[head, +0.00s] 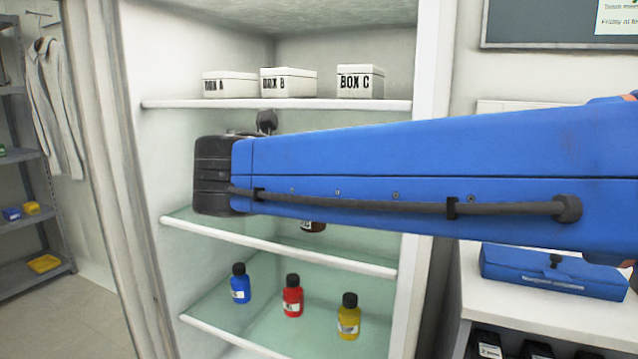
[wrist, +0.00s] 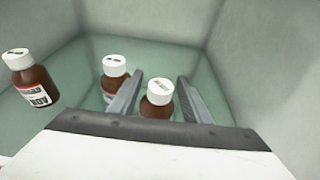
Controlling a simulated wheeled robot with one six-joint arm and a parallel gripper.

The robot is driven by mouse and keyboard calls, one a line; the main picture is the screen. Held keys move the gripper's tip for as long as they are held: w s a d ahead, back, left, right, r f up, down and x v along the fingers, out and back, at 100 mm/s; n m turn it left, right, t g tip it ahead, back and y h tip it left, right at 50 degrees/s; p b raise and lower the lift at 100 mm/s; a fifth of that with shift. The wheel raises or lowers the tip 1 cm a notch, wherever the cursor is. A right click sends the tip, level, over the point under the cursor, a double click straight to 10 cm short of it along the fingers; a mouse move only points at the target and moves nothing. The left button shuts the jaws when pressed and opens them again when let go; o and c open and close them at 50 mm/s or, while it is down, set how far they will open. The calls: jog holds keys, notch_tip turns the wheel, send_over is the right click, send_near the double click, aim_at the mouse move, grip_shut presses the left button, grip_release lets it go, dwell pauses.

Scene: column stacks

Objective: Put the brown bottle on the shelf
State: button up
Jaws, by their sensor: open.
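Three brown bottles with white caps show in the wrist view. One brown bottle (wrist: 158,106) is between the two fingers of my gripper (wrist: 160,84). My gripper is open, and a gap shows between that bottle and the right finger. A second brown bottle (wrist: 115,84) is just left of the left finger, partly hidden by it. A third, with a red and white label (wrist: 34,84), is farther left. In the head view the lower part of a brown bottle (head: 313,227) shows on the middle glass shelf (head: 275,243); my arm hides the rest and my fingers.
The upper shelf (head: 220,104) holds three white boxes (head: 288,83). The lower glass shelf (head: 235,338) holds blue (head: 240,287), red (head: 292,299) and yellow (head: 348,319) bottles. Cabinet walls close in at the sides. A blue case (head: 550,273) lies on a white counter at right.

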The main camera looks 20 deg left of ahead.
jog(key=v, duration=0.9)
jog(key=shift+s, duration=0.3)
jog(key=shift+r, duration=0.1)
